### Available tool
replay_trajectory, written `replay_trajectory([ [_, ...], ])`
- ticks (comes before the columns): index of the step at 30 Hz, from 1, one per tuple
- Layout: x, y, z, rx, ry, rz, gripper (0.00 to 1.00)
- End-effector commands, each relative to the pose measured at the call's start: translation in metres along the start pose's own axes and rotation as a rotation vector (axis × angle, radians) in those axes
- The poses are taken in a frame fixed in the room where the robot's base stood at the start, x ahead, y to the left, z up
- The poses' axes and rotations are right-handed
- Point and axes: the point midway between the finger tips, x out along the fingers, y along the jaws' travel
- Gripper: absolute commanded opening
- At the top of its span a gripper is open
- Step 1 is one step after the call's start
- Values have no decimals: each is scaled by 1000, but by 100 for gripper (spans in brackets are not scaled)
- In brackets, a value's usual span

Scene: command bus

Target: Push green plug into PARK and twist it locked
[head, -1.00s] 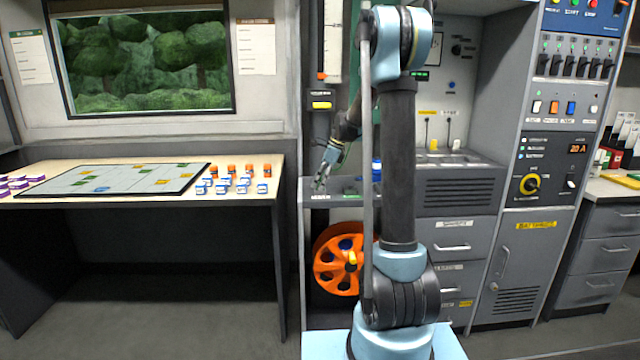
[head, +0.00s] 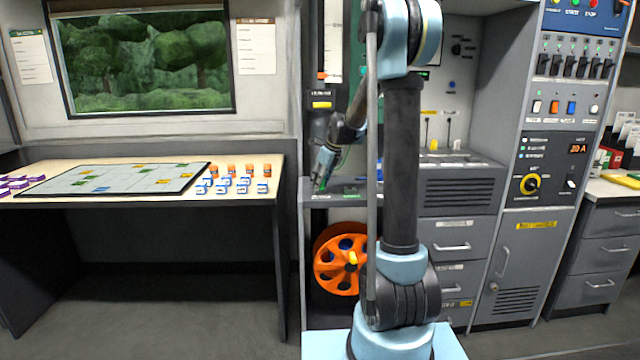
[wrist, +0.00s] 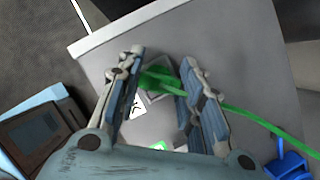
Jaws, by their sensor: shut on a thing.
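In the wrist view the green plug (wrist: 157,80) is between the fingers of my gripper (wrist: 165,85), with its green cable (wrist: 255,120) running off to the lower right. The fingers are shut on the plug. Beyond it lies a grey surface with a grey square-framed fitting (wrist: 158,93), partly hidden by the plug, and white and green labels. I cannot read the labels, so I cannot tell whether this is PARK, or whether the plug touches it.
A blue object (wrist: 288,165) stands at the lower right of the wrist view. In the head view an orange reel (head: 340,265) sits below the counter. A table (head: 270,175) with a map board and several small blocks stands to the left. The cabinet face rises behind my arm.

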Motion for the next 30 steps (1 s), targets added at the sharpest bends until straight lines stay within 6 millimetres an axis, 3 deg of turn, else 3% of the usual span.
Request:
replay_trajectory([
  [26, 0, 0, -1, 188, 1, -78, 10],
  [27, 0, 0, -1, 188, 1, -78, 39],
  [30, 0, 0, -1, 187, 1, -78, 57],
])
